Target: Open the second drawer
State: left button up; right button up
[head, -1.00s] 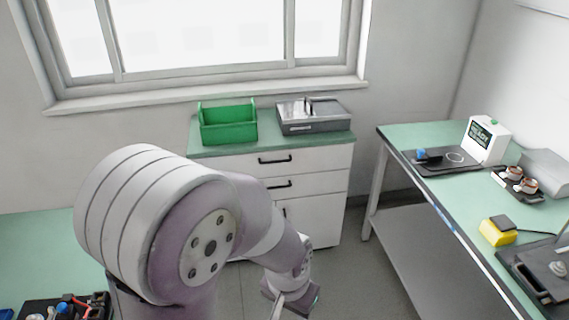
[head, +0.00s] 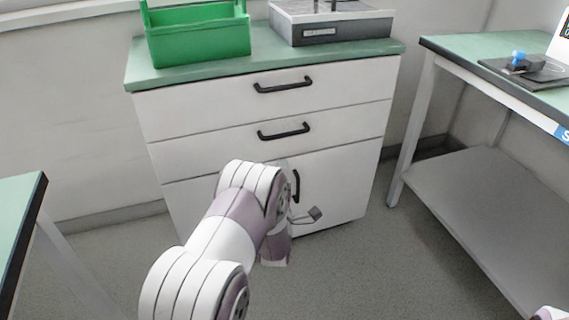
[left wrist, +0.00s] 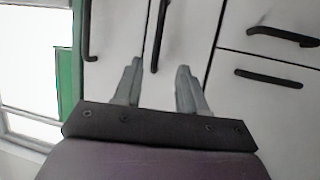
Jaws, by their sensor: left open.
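The white cabinet (head: 160,112) has a top drawer with a black handle (head: 282,85) and a second drawer (head: 360,122) with a black handle (head: 284,131). Both drawers look shut. My left gripper (head: 303,215) is in front of the lower doors in the head view, below the second handle. In the left wrist view, turned sideways, my left gripper (left wrist: 158,82) is open and empty. The second handle (left wrist: 160,35) lies ahead between its fingers, apparently not touching them. The top handle (left wrist: 88,30) is left of it. My right gripper is not in view.
Below the drawers are doors with upright handles (left wrist: 268,78). A green box (head: 198,42) and a grey device (head: 330,27) stand on the cabinet. A table (head: 490,44) with a lower shelf is at right, a green-topped table (head: 20,215) at left. The floor between is clear.

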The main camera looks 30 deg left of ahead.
pick_arm(q)
jog(key=b, duration=0.4)
send_near(285, 141)
notch_tip(285, 141, up, 6)
jog(key=w+a, duration=0.1)
jog(key=w, duration=0.1)
jog(key=shift+x, duration=0.8)
jog(key=shift+d+f, duration=0.1)
jog(key=shift+d, duration=0.05)
grip_shut()
